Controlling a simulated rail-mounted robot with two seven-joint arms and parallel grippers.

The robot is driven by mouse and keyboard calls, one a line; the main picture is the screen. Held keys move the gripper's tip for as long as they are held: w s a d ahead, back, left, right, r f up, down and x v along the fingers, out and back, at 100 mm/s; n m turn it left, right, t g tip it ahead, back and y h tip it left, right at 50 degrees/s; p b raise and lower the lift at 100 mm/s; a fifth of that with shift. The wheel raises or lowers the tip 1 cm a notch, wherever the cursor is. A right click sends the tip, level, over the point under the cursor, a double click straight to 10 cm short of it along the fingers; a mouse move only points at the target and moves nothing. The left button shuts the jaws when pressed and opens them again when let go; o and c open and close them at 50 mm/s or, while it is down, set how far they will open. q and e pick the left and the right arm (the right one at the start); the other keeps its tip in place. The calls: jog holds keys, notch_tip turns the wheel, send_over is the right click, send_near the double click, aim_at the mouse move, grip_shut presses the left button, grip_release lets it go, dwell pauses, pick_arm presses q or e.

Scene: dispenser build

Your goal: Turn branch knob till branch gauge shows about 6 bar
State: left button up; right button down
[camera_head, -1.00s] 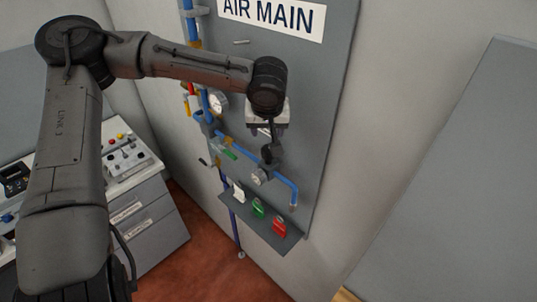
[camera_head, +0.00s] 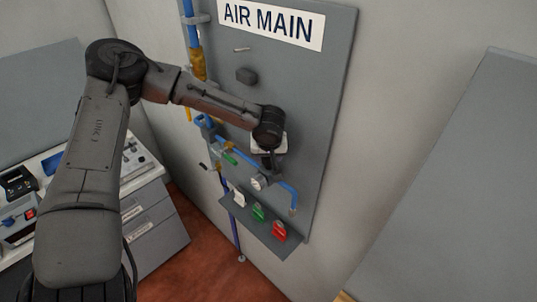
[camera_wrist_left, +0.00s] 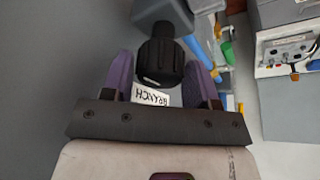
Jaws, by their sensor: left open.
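The branch knob (camera_wrist_left: 160,62) is a dark ribbed cylinder under a grey block in the left wrist view. A white tag reading BRANCH (camera_wrist_left: 150,96) shows beside it. My left gripper (camera_wrist_left: 162,70) is open, with one purple finger on each side of the knob; I cannot tell whether they touch it. In the head view my left gripper (camera_head: 270,150) is at the blue branch pipe, and my wrist hides most of the knob there. My right gripper is not in view.
The grey AIR MAIN panel (camera_head: 318,110) carries blue pipe (camera_head: 275,183) and a dark fitting (camera_head: 246,76) above my wrist. A small shelf (camera_head: 262,232) below holds white, green and red tags. A control desk (camera_head: 140,165) stands at left.

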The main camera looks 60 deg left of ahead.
pick_arm(q)
jog(key=shift+a+f, duration=0.1)
jog(key=shift+f, duration=0.25)
jog(key=shift+w, duration=0.1)
jog(key=shift+c, duration=0.4)
jog(key=c, duration=0.6)
jog(key=shift+o, duration=0.2)
